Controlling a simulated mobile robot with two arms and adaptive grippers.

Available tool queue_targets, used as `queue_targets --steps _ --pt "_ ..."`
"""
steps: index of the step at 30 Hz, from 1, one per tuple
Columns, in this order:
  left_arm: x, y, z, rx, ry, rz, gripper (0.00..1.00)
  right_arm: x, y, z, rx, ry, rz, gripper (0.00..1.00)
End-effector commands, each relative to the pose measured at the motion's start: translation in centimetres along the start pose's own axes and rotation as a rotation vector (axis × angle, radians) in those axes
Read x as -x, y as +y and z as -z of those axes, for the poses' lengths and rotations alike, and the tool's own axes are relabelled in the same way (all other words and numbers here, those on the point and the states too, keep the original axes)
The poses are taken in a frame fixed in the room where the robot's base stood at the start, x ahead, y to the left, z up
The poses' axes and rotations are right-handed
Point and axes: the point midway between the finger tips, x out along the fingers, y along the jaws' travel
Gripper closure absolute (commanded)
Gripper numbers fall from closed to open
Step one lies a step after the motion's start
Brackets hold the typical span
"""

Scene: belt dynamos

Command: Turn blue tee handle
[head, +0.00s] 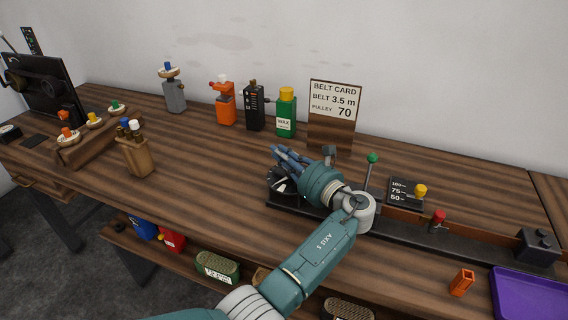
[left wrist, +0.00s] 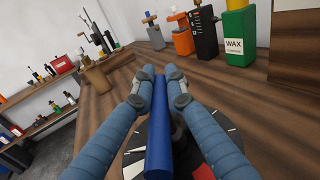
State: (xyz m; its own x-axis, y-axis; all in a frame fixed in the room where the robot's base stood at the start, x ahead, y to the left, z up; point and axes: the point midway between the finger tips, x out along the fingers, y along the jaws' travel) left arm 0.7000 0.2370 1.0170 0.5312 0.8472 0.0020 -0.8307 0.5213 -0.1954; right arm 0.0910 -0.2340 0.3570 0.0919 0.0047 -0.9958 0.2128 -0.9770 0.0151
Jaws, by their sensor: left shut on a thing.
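The blue tee handle (left wrist: 160,135) shows in the left wrist view as a long blue bar above a round black dial (left wrist: 205,140) with white marks and a red mark. My left gripper (left wrist: 158,80) has one finger on each side of the bar and is shut on it. In the head view my left gripper (head: 280,155) is over the dial (head: 283,183) at the left end of a black rail. The arm and fingers hide most of the handle there. My right gripper is not in view.
Behind stand the belt card (head: 335,100), a green wax bottle (head: 286,112) and a black canister (head: 254,106). A purple tray (head: 530,296) lies front right.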

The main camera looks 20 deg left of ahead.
Motion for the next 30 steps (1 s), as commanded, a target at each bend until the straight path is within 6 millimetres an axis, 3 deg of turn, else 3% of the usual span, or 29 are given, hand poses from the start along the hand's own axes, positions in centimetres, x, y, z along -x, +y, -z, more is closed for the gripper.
queue_targets --steps 1,9,26,27,29,30 --pt "0.1 0.2 0.8 -0.002 0.001 -0.027 1.00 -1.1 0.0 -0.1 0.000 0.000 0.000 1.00" --pt "0.1 0.7 0.5 -0.005 -0.016 -0.126 1.00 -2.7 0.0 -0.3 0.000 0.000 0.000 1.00" --pt "0.1 0.9 0.4 -0.005 -0.020 -0.152 1.00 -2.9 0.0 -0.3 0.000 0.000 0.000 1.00" --pt "0.1 0.9 0.4 -0.005 -0.020 -0.152 0.80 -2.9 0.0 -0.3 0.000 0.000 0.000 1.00" --pt "0.1 0.9 0.3 -0.005 -0.021 -0.152 0.68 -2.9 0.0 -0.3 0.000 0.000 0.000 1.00" --pt "0.1 0.8 0.3 -0.004 -0.022 -0.151 0.68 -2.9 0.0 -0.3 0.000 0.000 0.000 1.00"
